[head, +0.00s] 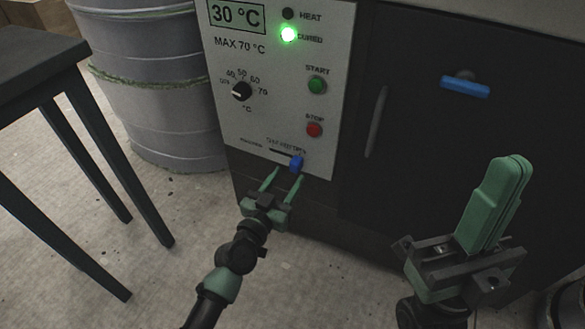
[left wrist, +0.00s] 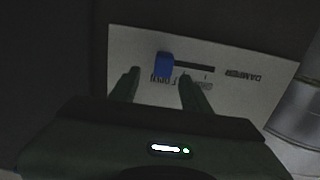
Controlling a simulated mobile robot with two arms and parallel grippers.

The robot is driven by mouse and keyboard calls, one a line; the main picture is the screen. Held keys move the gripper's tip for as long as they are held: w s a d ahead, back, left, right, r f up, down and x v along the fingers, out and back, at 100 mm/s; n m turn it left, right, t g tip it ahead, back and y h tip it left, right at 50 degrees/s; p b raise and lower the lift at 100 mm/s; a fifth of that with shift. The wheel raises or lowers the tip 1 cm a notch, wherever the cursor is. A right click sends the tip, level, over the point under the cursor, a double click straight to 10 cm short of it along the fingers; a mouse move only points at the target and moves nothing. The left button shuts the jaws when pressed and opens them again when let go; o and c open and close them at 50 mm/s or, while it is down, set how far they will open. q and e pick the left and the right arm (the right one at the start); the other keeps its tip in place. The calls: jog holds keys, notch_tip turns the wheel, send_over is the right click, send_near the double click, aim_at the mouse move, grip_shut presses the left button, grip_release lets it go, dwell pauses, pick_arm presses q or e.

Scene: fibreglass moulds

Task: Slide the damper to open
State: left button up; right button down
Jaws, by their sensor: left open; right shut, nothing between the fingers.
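The damper's blue slider knob (head: 297,163) is at the right end of a dark slot (head: 280,153) low on the white control panel. In the left wrist view, which sees the panel upside down, the knob (left wrist: 164,65) is at the slot's left end. Lettering beside it seems to read OPEN, partly hidden. My left gripper (head: 284,173) is open at the panel. In the left wrist view its fingertips (left wrist: 160,74) lie to either side of the knob, with a gap visible; contact cannot be told. My right gripper (head: 513,165) is shut and empty, in front of the dark cabinet.
The panel (head: 260,110) also carries a dial (head: 241,91), a green START button (head: 317,85), a red STOP button (head: 314,130) and a lit green lamp (head: 288,34). A blue handle (head: 465,87) is on the dark cabinet door. A grey drum (head: 150,90) and dark table (head: 40,50) stand left.

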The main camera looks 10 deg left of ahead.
pick_arm(q)
jog(key=v, duration=0.3)
jog(key=shift+s, duration=0.3)
jog(key=shift+r, duration=0.1)
